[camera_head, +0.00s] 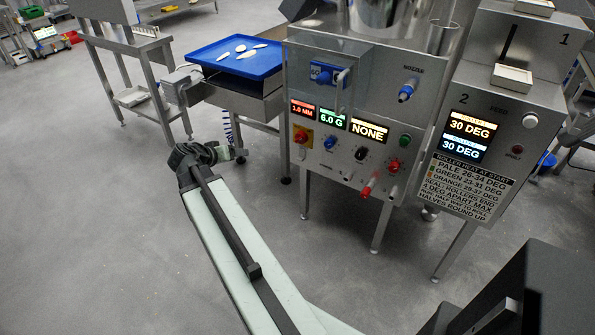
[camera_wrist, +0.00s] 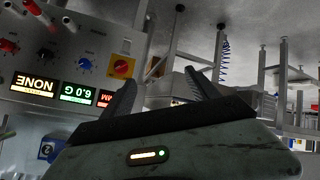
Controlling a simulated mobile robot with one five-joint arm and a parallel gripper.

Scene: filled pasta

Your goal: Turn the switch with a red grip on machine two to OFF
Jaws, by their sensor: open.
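A rotary switch with a red grip on a yellow plate (camera_head: 301,136) sits at the left edge of the middle steel machine's front panel, below its displays. It also shows in the wrist view (camera_wrist: 122,67), left of the fingertips, where the picture is upside down. Its exact setting is too small to read. My gripper (camera_wrist: 161,77) is open and empty, apart from the switch. In the head view my gripper (camera_head: 226,153) is at the arm's end, left of the machine. A blue plate (camera_wrist: 47,149) on this machine seems to bear a 2.
The panel also has a blue knob (camera_head: 330,143), a black knob (camera_head: 361,153), a green button (camera_head: 404,140) and a red lever (camera_head: 369,188). A right-hand panel (camera_head: 482,99) is also marked 2. A blue tray (camera_head: 215,52) stands behind. Floor left of my arm is clear.

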